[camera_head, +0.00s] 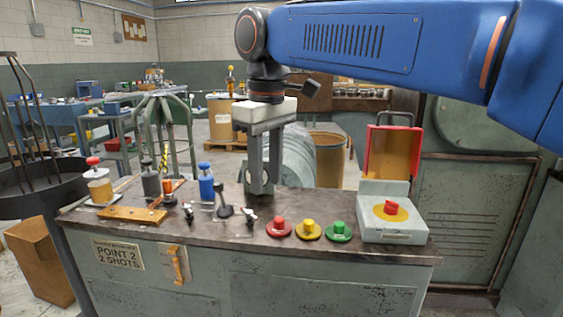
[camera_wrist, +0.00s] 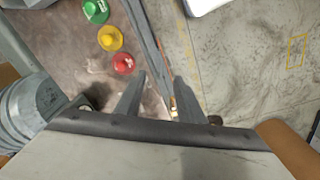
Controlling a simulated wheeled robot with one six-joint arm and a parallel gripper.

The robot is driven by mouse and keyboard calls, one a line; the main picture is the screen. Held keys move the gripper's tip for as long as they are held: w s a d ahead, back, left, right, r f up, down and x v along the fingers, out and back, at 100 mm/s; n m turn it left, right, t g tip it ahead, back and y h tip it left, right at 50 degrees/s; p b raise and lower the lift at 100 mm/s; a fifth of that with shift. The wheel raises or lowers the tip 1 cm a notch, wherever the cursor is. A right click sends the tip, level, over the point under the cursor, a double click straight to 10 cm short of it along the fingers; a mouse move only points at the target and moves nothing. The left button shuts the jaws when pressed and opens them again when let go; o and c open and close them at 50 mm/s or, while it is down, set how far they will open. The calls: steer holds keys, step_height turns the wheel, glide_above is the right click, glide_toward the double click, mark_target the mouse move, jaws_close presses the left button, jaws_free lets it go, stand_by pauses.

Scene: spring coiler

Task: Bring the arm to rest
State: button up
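My blue arm (camera_head: 345,38) reaches in from the right across the top of the head view. Its gripper (camera_head: 263,188) points down over the back part of the workbench top (camera_head: 330,204). Two grey fingers stand apart with nothing visible between them. In the wrist view the gripper (camera_wrist: 160,76) also shows its fingers apart and empty, with the bench edge running between and beyond them. Whether the fingertips touch the bench in the head view is hard to tell.
Red (camera_head: 279,228), yellow (camera_head: 308,230) and green (camera_head: 339,231) buttons line the bench front. Right of them is a box with a red button (camera_head: 391,208) and an open red lid (camera_head: 392,150). Small levers and a blue-topped oiler (camera_head: 206,183) stand left. Floor beyond the bench is partly clear.

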steer(key=s+d+f+m+t, duration=0.1)
steer(key=d+f+m, duration=0.1)
steer(key=d, duration=0.4)
steer(key=s+d+f+m, duration=0.1)
steer(key=d+f, duration=0.2)
steer(key=d, duration=0.4)
steer(key=s+d+f+m+t, duration=0.1)
steer(key=s+d+f+m, duration=0.2)
steer(key=s+d+f, duration=0.3)
steer(key=s+d+f+m+t, duration=0.2)
steer(key=s+d+f+m, duration=0.2)
steer(key=d+f, duration=0.9)
steer(key=s+f, duration=0.1)
steer(key=s, duration=0.2)
steer(key=shift+s+f+m, duration=0.25)
steer(key=shift+f+m, duration=0.05)
steer(key=shift+f, duration=0.1)
